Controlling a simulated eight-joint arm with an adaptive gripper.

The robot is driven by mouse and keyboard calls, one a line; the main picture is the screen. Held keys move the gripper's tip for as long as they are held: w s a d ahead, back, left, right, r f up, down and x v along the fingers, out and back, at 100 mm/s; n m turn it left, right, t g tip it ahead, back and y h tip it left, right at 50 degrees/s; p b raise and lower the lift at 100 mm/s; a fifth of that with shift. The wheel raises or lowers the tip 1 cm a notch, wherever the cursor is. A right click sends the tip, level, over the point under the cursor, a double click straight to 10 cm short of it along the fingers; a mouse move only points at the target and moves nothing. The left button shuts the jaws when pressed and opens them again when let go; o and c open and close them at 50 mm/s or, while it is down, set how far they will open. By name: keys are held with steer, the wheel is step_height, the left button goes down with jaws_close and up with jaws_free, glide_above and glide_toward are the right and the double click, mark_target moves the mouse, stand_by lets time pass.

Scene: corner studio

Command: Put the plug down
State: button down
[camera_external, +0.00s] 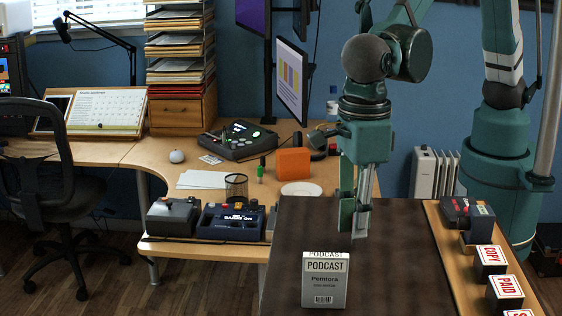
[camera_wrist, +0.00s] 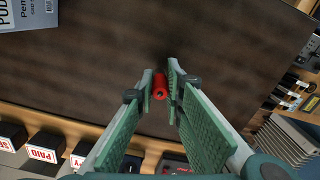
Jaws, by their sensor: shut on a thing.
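The plug (camera_wrist: 160,87) appears as a small red cylinder between my fingertips in the wrist view, its round end toward the camera. My gripper (camera_wrist: 161,84) is shut on it. In the external view my gripper (camera_external: 354,222) points down over the dark brown tabletop (camera_external: 400,270), behind and to the right of the podcast box. The plug cannot be made out there, hidden by the fingers. Whether it touches the tabletop is hard to tell.
A grey podcast box (camera_external: 324,282) stands on the dark top. A wooden strip (camera_external: 450,240) along the right edge holds stamp blocks marked COPY (camera_external: 490,257) and PAID (camera_external: 507,288) and a dark device (camera_external: 467,212). The dark surface around my gripper is clear.

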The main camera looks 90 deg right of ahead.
steer(key=shift+f, duration=0.45)
steer(key=shift+f, duration=0.2)
steer(key=c, duration=2.4)
jaws_free()
steer(key=shift+r, duration=0.15)
step_height(320, 180, up, 12)
steer(key=shift+r, duration=0.1)
